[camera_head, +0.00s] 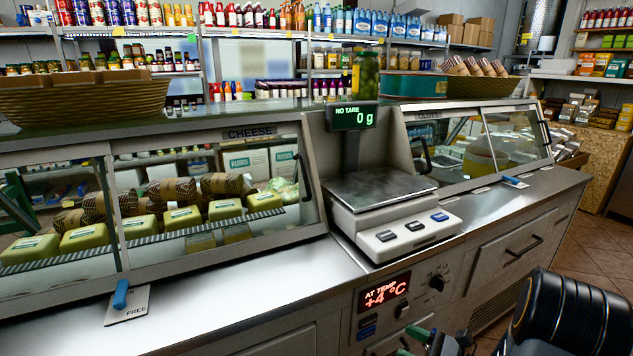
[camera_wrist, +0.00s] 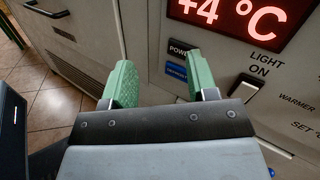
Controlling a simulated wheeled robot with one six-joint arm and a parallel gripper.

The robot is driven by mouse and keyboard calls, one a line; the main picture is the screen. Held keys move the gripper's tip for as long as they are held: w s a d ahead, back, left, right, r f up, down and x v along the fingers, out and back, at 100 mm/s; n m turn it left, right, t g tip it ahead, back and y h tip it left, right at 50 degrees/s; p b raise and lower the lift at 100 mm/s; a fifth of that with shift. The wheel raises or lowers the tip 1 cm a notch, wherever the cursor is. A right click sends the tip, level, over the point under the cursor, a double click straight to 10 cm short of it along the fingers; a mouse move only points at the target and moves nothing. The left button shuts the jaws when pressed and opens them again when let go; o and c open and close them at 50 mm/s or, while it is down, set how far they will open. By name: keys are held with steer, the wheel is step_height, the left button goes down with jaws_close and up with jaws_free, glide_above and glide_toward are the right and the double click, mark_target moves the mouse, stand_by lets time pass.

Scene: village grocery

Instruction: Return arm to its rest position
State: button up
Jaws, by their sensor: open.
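My gripper (camera_wrist: 160,88) is open and empty in the wrist view, its two green fingers spread apart. It is in front of the counter's control panel (camera_wrist: 225,60), which has a red display reading +4 °C. In the head view the fingertips (camera_head: 418,341) show only in part at the bottom edge, below the lit panel (camera_head: 385,290). My black arm link fills the lower right corner. Whether the fingers touch the counter front cannot be told.
A steel counter (camera_head: 240,290) carries a cheese display case (camera_head: 255,132), a scale (camera_head: 385,205) reading 0 g and a second glass case (camera_head: 470,150). A blue-clipped card (camera_head: 128,305) lies at the front edge. Tiled floor (camera_head: 590,240) is open at right.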

steer(key=s+a+r+n+g+h+p, duration=0.45)
steer(key=r+n+g+p, duration=0.2)
steer(key=r, duration=0.25)
steer(key=s+a+r+n+g+h+p, duration=0.3)
steer(key=s+a+r+n+g+p, duration=0.15)
steer(key=r+n, duration=0.3)
step_height(320, 180, up, 16)
steer(key=d+n+t+h+p, duration=0.2)
steer(key=n+t+h+p, duration=0.2)
steer(key=n+h+p, duration=0.4)
steer(key=shift+s+d+f+p, duration=0.25)
steer(key=shift+s+d+p, duration=0.05)
steer(key=shift+p, duration=0.2)
